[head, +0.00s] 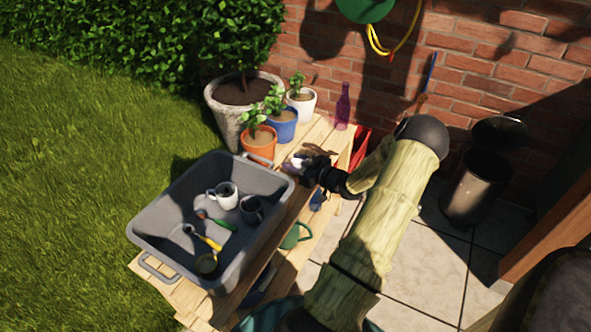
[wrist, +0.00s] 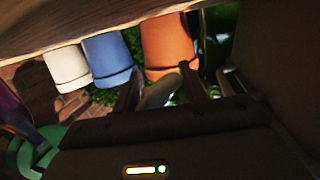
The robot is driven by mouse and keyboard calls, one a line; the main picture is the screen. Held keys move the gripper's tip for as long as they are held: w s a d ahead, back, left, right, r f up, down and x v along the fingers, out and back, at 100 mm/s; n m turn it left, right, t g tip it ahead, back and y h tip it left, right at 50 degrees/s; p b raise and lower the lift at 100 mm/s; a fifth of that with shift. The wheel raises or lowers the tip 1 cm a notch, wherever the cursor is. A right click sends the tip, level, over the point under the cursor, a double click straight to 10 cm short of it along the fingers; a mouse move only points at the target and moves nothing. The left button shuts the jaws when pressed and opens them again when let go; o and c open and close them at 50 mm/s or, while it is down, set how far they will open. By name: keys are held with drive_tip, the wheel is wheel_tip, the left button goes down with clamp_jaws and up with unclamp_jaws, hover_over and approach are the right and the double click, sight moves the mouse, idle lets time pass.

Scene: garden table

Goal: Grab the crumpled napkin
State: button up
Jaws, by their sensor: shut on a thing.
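The crumpled napkin (head: 298,161) shows as a small pale patch on or just above the wooden table (head: 325,130), in front of the plant pots. Most of it is hidden by my gripper (head: 306,167), which reaches it from the right. In the wrist view, my gripper (wrist: 160,82) has its two dark fingers on either side of a pale grey-white piece, the napkin (wrist: 158,94). The gripper is shut on it. I cannot tell whether the napkin still touches the table.
A grey tub (head: 160,200) with mugs and utensils stands left of my gripper. Orange (head: 260,147), blue (head: 282,127) and white (head: 302,104) plant pots stand just behind. A purple bottle (head: 343,107) is at the table's back end. A bin (head: 476,190) stands right.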

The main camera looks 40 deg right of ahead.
sight(295, 159)
wheel_tip(295, 159, up, 5)
drive_tip(key=shift+r+p, duration=0.15)
drive_tip(key=shift+p, duration=0.4)
